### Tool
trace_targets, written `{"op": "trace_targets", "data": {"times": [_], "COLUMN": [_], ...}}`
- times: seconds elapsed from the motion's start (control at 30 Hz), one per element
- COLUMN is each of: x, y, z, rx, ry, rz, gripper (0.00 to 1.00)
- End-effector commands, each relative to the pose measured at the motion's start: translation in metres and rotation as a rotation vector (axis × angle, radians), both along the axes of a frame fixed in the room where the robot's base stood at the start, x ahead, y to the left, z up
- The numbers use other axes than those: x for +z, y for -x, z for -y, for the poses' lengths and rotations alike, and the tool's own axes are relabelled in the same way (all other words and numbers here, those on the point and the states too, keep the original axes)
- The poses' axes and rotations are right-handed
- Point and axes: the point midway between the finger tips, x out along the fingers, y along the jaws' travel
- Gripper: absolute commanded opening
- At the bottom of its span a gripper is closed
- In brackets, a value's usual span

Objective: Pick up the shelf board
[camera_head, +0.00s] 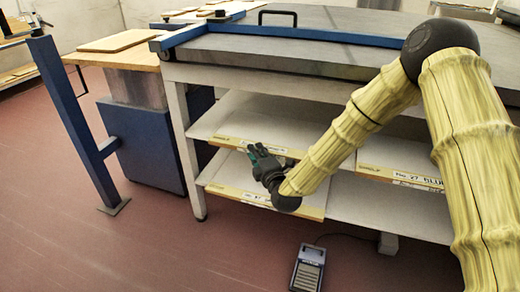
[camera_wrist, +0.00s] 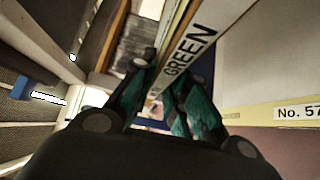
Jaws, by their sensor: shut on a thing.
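In the wrist view a board with a pale edge labelled "GREEN" (camera_wrist: 205,40) runs between the fingers of my gripper (camera_wrist: 165,92). The fingers are shut on this edge, one on each side. In the head view my gripper (camera_head: 256,154) is at the front of the shelving under the grey-topped table, by the front edge of a board (camera_head: 226,142) on the upper shelf. The fingers and wrist partly cover that edge. A second board (camera_head: 238,193) lies on the lower shelf beneath. A board labelled "No. 57" (camera_wrist: 260,115) shows at the right in the wrist view.
Another labelled board (camera_head: 375,168) lies on the shelving to the right, partly behind my arm. The grey table (camera_head: 300,45) with a blue rail stands above. A blue post (camera_head: 62,110) stands at left. A pedal (camera_head: 308,269) lies on the red floor.

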Motion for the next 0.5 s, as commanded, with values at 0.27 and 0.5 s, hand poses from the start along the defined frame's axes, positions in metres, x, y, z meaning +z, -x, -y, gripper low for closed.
{"op": "trace_targets", "data": {"times": [0.27, 0.5], "x": [0.035, 0.038], "y": [-0.001, 0.036], "z": [-0.001, 0.001], "rx": [0.001, 0.003], "ry": [0.002, 0.002], "rz": [0.007, 0.003], "gripper": [0.0, 0.0]}}
